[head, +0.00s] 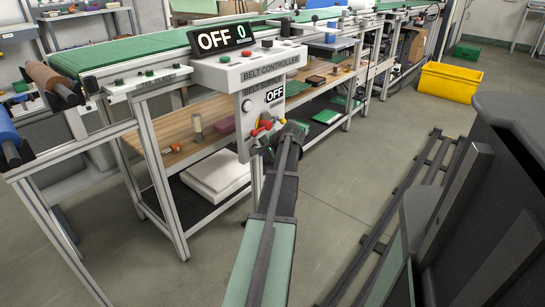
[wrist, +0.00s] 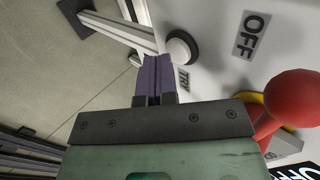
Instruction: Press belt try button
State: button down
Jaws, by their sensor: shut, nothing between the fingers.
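The belt panel (head: 262,112) is a white box hanging below the belt controller, with an OFF sign on it. A white round button (wrist: 181,47) in a dark ring sits on the panel, close to a TRY label (wrist: 183,78). The same button shows at the panel's left in the head view (head: 247,105). My gripper (wrist: 155,62) is shut and empty, its purple fingertips together just beside the button and label. I cannot tell whether the fingertips touch the panel. In the head view my wrist stands in front of the panel's lower right and the fingertips are hidden.
A red knob (wrist: 290,100) on a yellow base sticks out close to the right of my gripper. The belt controller (head: 250,68) with its OFF 0 display is above. A conveyor frame and shelf stand left; a yellow bin (head: 449,82) is on the floor at right.

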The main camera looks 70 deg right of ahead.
jog(key=shift+w+d, duration=0.2)
jog(key=shift+w, duration=0.25)
jog(key=shift+w+d+r, duration=0.15)
jog(key=shift+w+d, duration=0.35)
jog(key=shift+w, duration=0.3)
jog(key=s+a+r+p, duration=0.5)
jog(key=s+r+p, duration=0.1)
jog(key=s, duration=0.5)
jog(key=shift+r+p, duration=0.3)
jog(key=shift+p, duration=0.1)
